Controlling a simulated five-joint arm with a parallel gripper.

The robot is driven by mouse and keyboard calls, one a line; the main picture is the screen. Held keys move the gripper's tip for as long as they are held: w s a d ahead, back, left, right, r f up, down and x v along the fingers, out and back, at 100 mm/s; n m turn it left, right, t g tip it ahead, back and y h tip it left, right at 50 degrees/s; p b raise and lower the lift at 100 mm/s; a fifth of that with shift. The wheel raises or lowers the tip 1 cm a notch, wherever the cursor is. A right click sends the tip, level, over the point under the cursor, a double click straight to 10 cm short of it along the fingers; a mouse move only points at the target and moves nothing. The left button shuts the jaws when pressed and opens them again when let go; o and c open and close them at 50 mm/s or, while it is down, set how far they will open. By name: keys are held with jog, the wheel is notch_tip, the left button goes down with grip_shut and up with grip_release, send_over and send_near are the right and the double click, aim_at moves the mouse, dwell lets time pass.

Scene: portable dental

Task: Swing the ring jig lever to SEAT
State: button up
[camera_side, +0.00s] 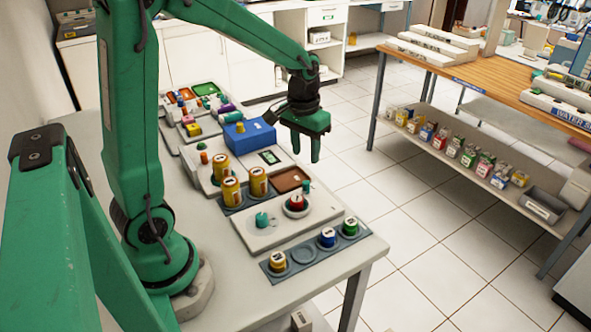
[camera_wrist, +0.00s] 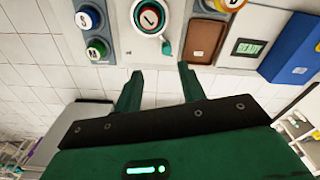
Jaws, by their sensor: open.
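The ring jig (camera_side: 270,228) is a white plate on the bench. A red-capped vial (camera_side: 297,201) sits in its white ring; the vial (camera_wrist: 149,17) also shows at the top of the wrist view. The lever with a teal handle (camera_side: 306,186) is beside the ring, and its handle (camera_wrist: 166,47) shows just beyond my fingertips. No SEAT marking is readable. My gripper (camera_side: 306,149) is above and behind the jig, fingers pointing down, apart from the lever. In the wrist view my gripper (camera_wrist: 158,75) is open and empty.
A second teal knob (camera_side: 262,219) stands on the jig. A rack (camera_side: 304,256) with capped vials lies in front. Yellow vials (camera_side: 231,188), a brown tray (camera_side: 291,180), a READY display (camera_wrist: 247,48) and a blue box (camera_side: 250,137) are nearby. The bench edge is close at right.

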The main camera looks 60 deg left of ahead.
aim_at(306, 182)
jog(key=shift+n+g, duration=0.3)
jog(key=shift+g, duration=0.1)
jog(key=shift+w+a+f, duration=0.25)
jog(key=shift+f, duration=0.3)
jog(key=shift+w+a+f, duration=0.3)
jog(key=shift+f, duration=0.25)
jog(key=shift+w+a+f, duration=0.25)
jog(key=shift+f, duration=0.3)
jog(key=shift+f, duration=3.85)
grip_shut()
